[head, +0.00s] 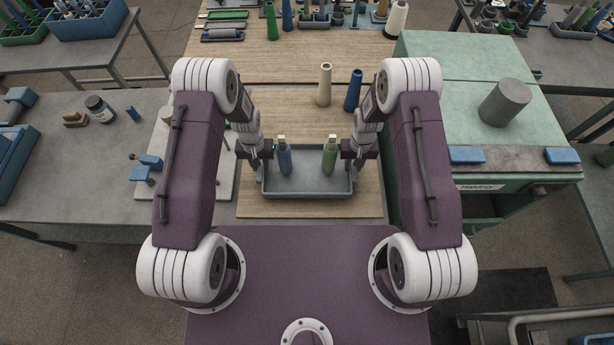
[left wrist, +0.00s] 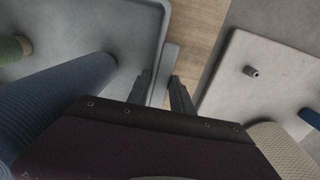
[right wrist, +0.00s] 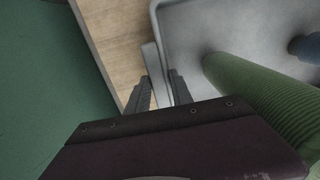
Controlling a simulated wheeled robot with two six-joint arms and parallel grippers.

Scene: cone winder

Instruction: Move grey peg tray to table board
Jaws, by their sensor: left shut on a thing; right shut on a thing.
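The grey peg tray (head: 308,193) is at the near part of the wooden table board (head: 365,200). A blue cone (head: 284,158) and a green cone (head: 329,156) stand upright in it. My left gripper (head: 262,163) is shut on the tray's left edge; in the left wrist view its fingers (left wrist: 171,92) straddle the tray rim (left wrist: 160,72). My right gripper (head: 352,161) is shut on the right edge; in the right wrist view its fingers (right wrist: 160,92) straddle the rim (right wrist: 153,68). Whether the tray's underside touches the board cannot be told.
A cream cone (head: 324,85) and a dark blue cone (head: 353,91) stand on the board behind the tray. A pale plate (head: 150,207) with fittings is at left. A green cabinet (head: 480,80) with a grey cylinder (head: 504,102) is at right. Some bare board lies in front of the tray.

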